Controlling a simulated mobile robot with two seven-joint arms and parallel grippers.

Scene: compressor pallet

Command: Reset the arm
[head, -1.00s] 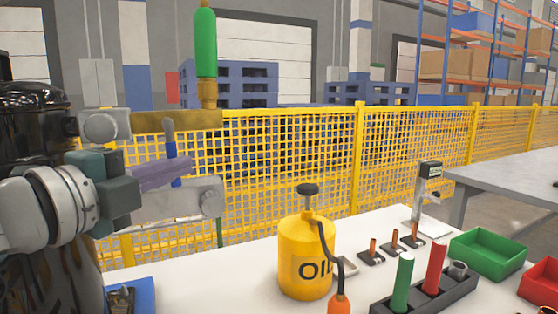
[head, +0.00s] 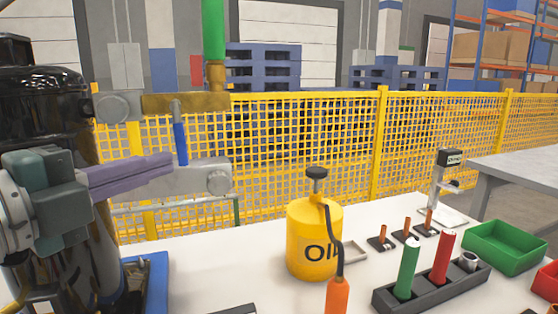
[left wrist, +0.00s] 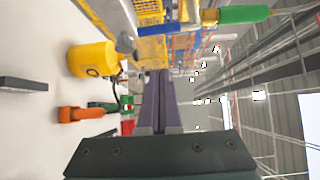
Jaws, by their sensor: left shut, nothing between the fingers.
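My left gripper (head: 172,164) comes in from the left, with its purple fingers shut and empty. Its fingertips are at the blue valve handle (head: 181,143) in the head view; I cannot tell whether they touch. My right gripper is not in view.
A white table holds a yellow oil can (head: 313,240), a black rack (head: 432,289) with green and red cylinders, a green bin (head: 503,247) and an orange-handled tool (head: 337,295). A yellow mesh fence (head: 300,150) runs behind. The table's front middle has some free room.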

